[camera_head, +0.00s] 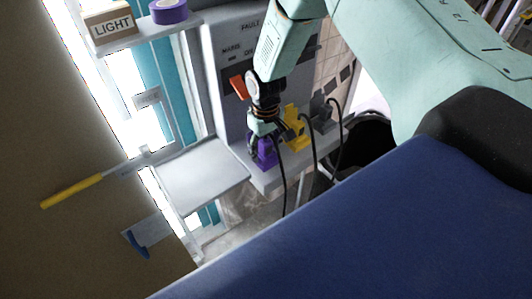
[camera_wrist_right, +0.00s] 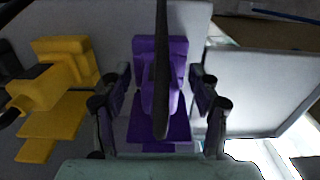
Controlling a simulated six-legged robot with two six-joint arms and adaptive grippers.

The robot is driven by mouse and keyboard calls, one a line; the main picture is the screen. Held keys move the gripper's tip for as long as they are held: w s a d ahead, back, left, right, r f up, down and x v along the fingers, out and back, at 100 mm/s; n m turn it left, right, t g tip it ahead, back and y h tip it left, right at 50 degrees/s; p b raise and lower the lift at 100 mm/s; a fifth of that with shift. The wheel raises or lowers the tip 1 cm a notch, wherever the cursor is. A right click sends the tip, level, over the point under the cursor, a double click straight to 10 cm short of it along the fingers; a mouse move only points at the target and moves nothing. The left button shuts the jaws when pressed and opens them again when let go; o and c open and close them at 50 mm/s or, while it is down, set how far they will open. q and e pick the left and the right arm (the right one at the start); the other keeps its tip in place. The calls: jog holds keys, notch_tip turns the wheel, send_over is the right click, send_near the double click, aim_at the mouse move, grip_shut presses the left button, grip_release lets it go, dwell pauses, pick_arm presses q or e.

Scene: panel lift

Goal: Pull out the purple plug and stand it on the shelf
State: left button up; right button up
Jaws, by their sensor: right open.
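The purple plug (camera_head: 268,153) sits upright in its socket on the grey ledge of the panel, at the left of the row. My right gripper (camera_head: 261,136) is over it from above. In the right wrist view the plug (camera_wrist_right: 145,55) stands between the two spread fingers, with gaps visible on both sides. A black cable runs down in front of it and hides part of its middle. The pale grey shelf (camera_head: 203,176) is just left of the ledge and looks bare. It also shows at the right of the wrist view (camera_wrist_right: 265,85). My left gripper is not in view.
A yellow plug (camera_head: 296,132) and a dark grey plug (camera_head: 321,108) stand right of the purple one, with hanging black cables. An upper shelf holds a LIGHT box (camera_head: 110,24) and a purple roll (camera_head: 168,11). A yellow-handled tool (camera_head: 72,191) hangs at left.

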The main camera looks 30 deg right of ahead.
jog(key=shift+w, duration=0.1)
jog(key=c, duration=0.3)
grip_shut()
dwell(0.4)
jog(key=shift+r, duration=0.1)
